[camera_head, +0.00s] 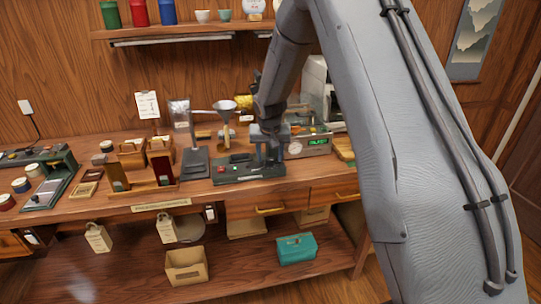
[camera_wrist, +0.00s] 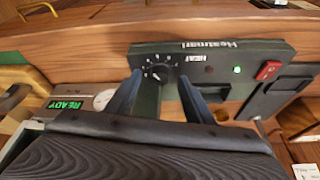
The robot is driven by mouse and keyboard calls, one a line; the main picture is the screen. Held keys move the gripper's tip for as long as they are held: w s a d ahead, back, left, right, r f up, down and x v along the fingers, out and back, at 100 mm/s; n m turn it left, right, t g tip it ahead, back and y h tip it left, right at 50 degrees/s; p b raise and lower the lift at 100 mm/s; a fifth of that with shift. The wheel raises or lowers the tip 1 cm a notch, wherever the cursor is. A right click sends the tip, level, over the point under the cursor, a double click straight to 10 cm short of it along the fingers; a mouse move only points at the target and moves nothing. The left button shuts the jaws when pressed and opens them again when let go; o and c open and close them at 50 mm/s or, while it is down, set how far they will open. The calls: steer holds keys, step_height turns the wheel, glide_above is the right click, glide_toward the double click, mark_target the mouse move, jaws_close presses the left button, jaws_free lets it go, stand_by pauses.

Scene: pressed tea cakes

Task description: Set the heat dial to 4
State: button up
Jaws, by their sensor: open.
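The heat dial (camera_wrist: 158,73) is a black round knob with a white pointer mark and white scale marks around it. It sits on the dark panel (camera_wrist: 222,60) lettered "Heatmat" and "HEAT", which appears upside down in the wrist view. The scale figures are too small to read, so the setting cannot be told. My gripper (camera_wrist: 160,80) is open, with one blue-grey finger on each side of the dial; contact cannot be told. In the head view, the dark heat unit (camera_head: 235,171) is on the bench below my gripper, and the dial is hidden.
A red switch (camera_wrist: 268,70) and a lit green lamp (camera_wrist: 237,69) share the panel. A device with a green display (camera_head: 318,142) stands to the right.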

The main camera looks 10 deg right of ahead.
steer(key=shift+w+f, duration=0.2)
steer(key=shift+f, duration=0.3)
steer(key=c, duration=1)
steer(key=shift+d+n+y+p, duration=0.1)
steer(key=shift+n+y+p, duration=0.2)
steer(key=shift+n+p, duration=0.45)
steer(key=o, duration=1)
